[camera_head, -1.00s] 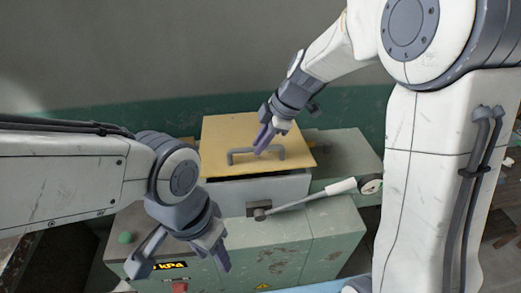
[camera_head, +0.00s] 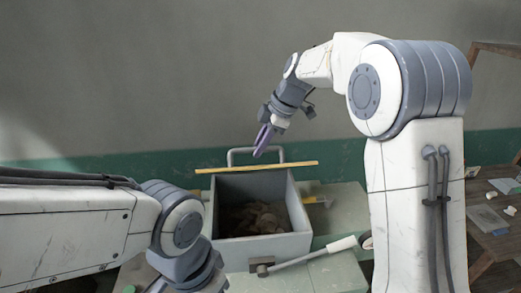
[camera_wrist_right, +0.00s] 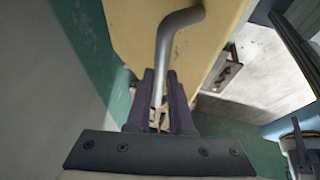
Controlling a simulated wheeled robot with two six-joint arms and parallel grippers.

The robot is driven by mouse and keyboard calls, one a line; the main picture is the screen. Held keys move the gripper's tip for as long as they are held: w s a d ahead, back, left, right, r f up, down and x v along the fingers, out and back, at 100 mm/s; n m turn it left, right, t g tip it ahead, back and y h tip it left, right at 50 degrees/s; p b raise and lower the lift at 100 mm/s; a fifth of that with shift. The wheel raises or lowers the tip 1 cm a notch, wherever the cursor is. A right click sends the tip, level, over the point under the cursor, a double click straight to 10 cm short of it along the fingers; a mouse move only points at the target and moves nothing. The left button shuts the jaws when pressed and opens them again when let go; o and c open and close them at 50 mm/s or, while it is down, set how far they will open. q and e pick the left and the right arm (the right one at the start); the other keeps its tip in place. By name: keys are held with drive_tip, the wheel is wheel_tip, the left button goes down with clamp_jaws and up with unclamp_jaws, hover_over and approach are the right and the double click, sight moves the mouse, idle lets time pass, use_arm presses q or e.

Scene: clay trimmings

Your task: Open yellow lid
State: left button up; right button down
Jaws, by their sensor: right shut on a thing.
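The yellow lid (camera_head: 215,170) stands raised at the back of the grey box (camera_head: 300,215), seen nearly edge-on in the head view. The box is open at the top, with brown clay trimmings (camera_head: 255,219) inside. A grey bar handle (camera_head: 283,155) sticks up behind the lid's edge. My right gripper (camera_head: 262,150) is shut on this handle. In the right wrist view its dark fingers (camera_wrist_right: 161,105) close around the handle (camera_wrist_right: 168,45), beside the lid's yellow face (camera_wrist_right: 130,25). My left gripper (camera_head: 190,275) is low at the left, its fingertips cut off.
A lever with a white grip (camera_head: 340,245) lies across the front right of the green machine (camera_head: 345,212). A wooden shelf (camera_head: 490,235) with pale pieces stands at the far right. A grey wall with a green band (camera_head: 120,168) is behind.

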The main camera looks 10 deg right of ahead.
drive_tip(key=shift+w+d+f, duration=0.1)
drive_tip(key=shift+w+f, duration=0.1)
drive_tip(key=shift+f, duration=0.05)
drive_tip(key=c, duration=1.2)
unclamp_jaws()
drive_tip(key=shift+c, duration=0.2)
drive_tip(key=o, duration=0.4)
drive_tip(key=shift+w+f, duration=0.1)
drive_tip(key=shift+o, duration=0.2)
drive_tip(key=shift+w, duration=0.1)
drive_tip(key=shift+r, duration=0.2)
drive_tip(key=shift+r, duration=0.2)
drive_tip(key=b+v, duration=0.2)
drive_tip(key=v, duration=0.8)
drive_tip(key=shift+b, duration=0.4)
